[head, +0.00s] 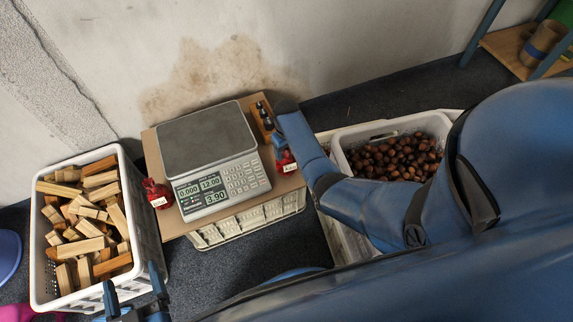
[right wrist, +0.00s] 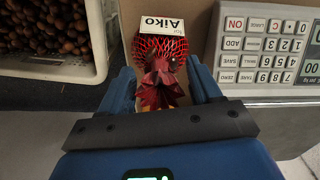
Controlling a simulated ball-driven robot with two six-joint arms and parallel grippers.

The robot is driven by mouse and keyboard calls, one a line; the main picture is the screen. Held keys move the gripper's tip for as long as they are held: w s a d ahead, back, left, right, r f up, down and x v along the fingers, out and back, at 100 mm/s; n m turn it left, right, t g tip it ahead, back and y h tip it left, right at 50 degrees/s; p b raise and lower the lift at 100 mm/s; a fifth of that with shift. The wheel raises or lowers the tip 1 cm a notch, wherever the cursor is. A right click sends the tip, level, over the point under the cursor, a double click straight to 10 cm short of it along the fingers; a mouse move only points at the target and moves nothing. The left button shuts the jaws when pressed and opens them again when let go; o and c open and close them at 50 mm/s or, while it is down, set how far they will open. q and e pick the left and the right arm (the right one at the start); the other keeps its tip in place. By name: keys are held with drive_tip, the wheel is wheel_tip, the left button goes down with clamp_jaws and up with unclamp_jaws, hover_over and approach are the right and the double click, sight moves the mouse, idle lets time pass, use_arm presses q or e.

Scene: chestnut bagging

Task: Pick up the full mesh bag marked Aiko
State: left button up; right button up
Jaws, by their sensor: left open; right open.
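The mesh bag marked Aiko (right wrist: 162,52) is red, with a gathered red top and a white label reading "for Aiko". In the right wrist view it stands between the fingers of my right gripper (right wrist: 162,88), which is open around its top. In the head view the bag (head: 286,161) shows at the right end of the cardboard top, partly hidden by my right gripper (head: 281,142). Another red bag (head: 158,194) with a white label stands left of the scale; its writing is too small to read. My left gripper (head: 137,297) is open and empty at the lower left.
A scale (head: 208,150) stands on the cardboard top (head: 152,150) over a white crate. A wooden holder with a black tool (head: 264,115) is behind the Aiko bag. A crate of wood (head: 37,250) is left; a bin of chestnuts (head: 345,140) is right.

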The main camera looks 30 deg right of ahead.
drive_tip(key=shift+f, duration=0.4)
clamp_jaws()
